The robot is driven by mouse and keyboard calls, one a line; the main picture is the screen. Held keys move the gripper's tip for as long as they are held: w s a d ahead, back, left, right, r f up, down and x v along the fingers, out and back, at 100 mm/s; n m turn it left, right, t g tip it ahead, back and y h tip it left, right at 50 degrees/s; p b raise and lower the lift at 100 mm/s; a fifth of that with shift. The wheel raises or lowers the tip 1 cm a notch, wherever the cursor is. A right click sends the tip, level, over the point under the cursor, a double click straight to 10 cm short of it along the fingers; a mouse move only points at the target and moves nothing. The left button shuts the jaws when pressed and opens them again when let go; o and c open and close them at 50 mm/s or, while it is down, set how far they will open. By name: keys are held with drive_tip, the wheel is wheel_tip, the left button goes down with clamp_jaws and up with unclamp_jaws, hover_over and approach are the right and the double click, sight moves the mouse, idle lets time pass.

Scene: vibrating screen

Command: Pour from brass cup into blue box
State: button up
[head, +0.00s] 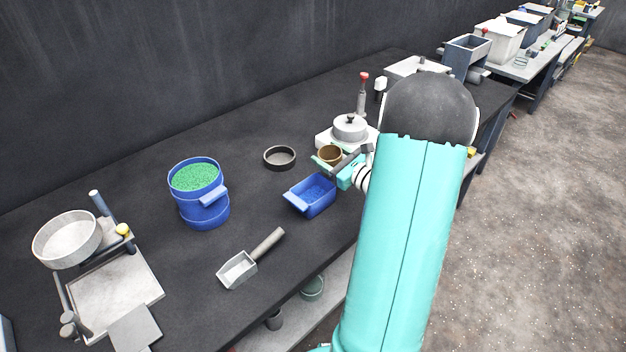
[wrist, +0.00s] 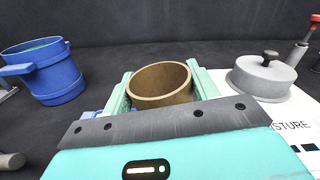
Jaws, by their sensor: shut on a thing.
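The brass cup (head: 329,154) is held in my gripper (head: 338,162), which is shut around it. In the wrist view the brass cup (wrist: 160,82) sits between the two teal fingers of my gripper (wrist: 160,90), upright or nearly so, with its open mouth showing. Its inner wall shows, but its bottom and any contents are hidden. The blue box (head: 311,197) is an open tray on the dark bench, just in front of and left of the cup in the head view. Its inside looks blue, with no contents I can make out. In the wrist view it is mostly hidden behind my gripper.
A blue bucket of green granules (head: 197,190) stands left of the box. A metal scoop (head: 240,268) and a dark round dish (head: 279,157) lie nearby. A white device with a grey lidded pot (head: 349,127) stands just behind the cup. A sieve machine (head: 105,285) is at far left.

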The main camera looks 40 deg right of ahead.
drive_tip(key=shift+d+m, duration=0.45)
drive_tip(key=shift+m, duration=0.15)
drive_tip(key=shift+a, duration=0.15)
drive_tip(key=shift+r+m, duration=0.4)
drive_tip(key=shift+r, duration=1.05)
